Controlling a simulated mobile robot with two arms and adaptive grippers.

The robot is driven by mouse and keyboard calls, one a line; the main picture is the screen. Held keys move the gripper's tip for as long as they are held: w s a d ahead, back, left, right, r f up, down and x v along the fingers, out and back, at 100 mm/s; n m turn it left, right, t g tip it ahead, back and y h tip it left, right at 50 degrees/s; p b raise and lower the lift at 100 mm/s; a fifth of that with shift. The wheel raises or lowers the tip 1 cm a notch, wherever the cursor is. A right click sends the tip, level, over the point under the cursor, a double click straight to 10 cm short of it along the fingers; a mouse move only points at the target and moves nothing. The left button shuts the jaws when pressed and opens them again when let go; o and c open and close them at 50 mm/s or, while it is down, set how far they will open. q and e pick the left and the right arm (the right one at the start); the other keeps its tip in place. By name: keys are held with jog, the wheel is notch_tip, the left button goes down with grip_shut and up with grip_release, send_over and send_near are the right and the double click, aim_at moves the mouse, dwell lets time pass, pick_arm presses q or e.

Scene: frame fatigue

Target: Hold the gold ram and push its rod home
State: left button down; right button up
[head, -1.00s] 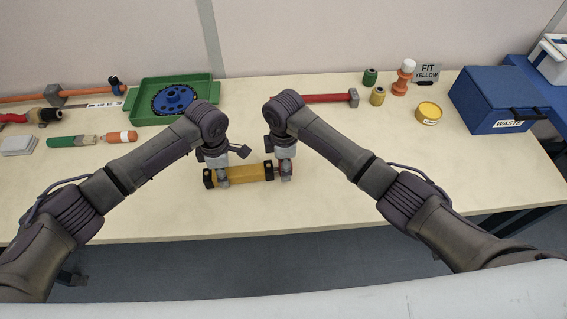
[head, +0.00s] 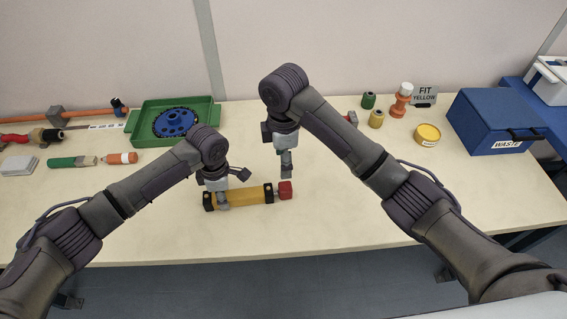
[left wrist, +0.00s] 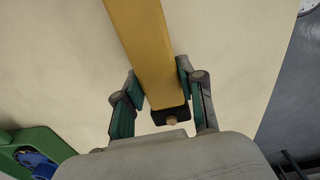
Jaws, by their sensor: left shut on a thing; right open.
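The gold ram (head: 248,196) lies level near the front of the table, with black end caps. A red block (head: 285,189) sits at its right end, close to the cap; a little metal shows between them. My left gripper (head: 223,203) is shut on the ram near its left end. In the left wrist view, its fingers (left wrist: 155,100) are on both sides of the gold body (left wrist: 145,45), by the black cap. My right gripper (head: 287,173) points down just above and behind the red block, apart from it, and is open and empty.
A green tray (head: 205,103) with a blue wheel (head: 173,123) stands behind my left arm. Tools lie at the far left. Small green, yellow and orange items, a yellow tin (head: 427,134) and a blue waste box (head: 494,122) stand at the right. The front middle is clear.

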pick_arm(q)
jog(key=shift+s+d+f, duration=0.1)
jog(key=shift+d, duration=0.05)
jog(key=c, duration=0.6)
grip_release()
notch_tip(320, 180, up, 12)
jog(key=shift+r, duration=0.1)
